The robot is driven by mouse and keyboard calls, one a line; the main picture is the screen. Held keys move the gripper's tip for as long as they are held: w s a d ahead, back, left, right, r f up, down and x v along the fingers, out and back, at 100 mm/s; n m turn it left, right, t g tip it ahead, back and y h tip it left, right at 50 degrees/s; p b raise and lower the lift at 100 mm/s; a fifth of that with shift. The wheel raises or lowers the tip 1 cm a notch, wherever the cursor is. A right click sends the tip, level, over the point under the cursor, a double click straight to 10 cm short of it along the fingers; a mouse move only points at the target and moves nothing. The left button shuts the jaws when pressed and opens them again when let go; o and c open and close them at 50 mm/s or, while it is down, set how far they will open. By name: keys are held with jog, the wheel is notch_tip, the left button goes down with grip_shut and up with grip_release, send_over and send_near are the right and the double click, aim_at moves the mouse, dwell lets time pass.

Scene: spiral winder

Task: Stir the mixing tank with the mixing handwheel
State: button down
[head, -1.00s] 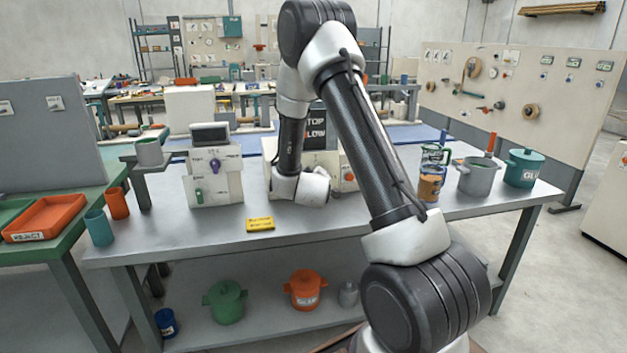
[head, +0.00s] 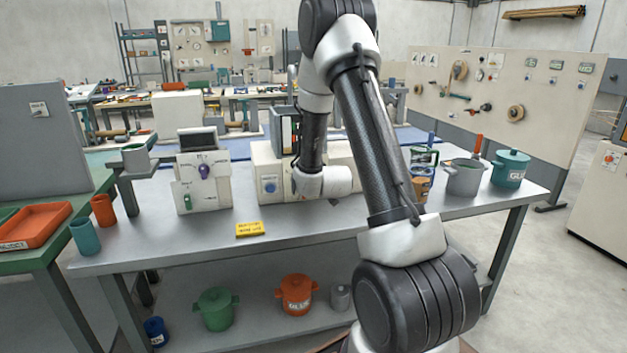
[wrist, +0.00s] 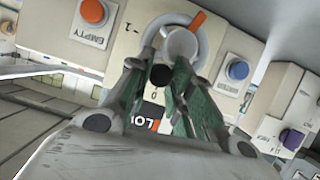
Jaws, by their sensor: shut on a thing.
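The handwheel (wrist: 182,45) is on the cream panel in the wrist view. It has a pale hub, a ring around it and an orange pointer. A dark knob (wrist: 160,76) sits beside the hub. My gripper (wrist: 170,82) has its green fingers closed around the dark grip at the wheel, which the fingers partly hide. In the head view my arm hides the gripper and wheel in front of the cream box (head: 263,165). I cannot make out the inside of the mixing tank.
A blue button (wrist: 238,70) and an orange button (wrist: 93,12) labelled EMPTY flank the wheel. A control box (head: 205,185) with a purple knob stands to the left. A grey pot (head: 464,180) and a teal pot (head: 510,170) stand right. The bench front is mostly clear.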

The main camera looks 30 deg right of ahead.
dwell(0.4)
jog(key=c, duration=1.3)
grip_release()
jog(key=v, duration=0.7)
jog(key=shift+s, duration=0.3)
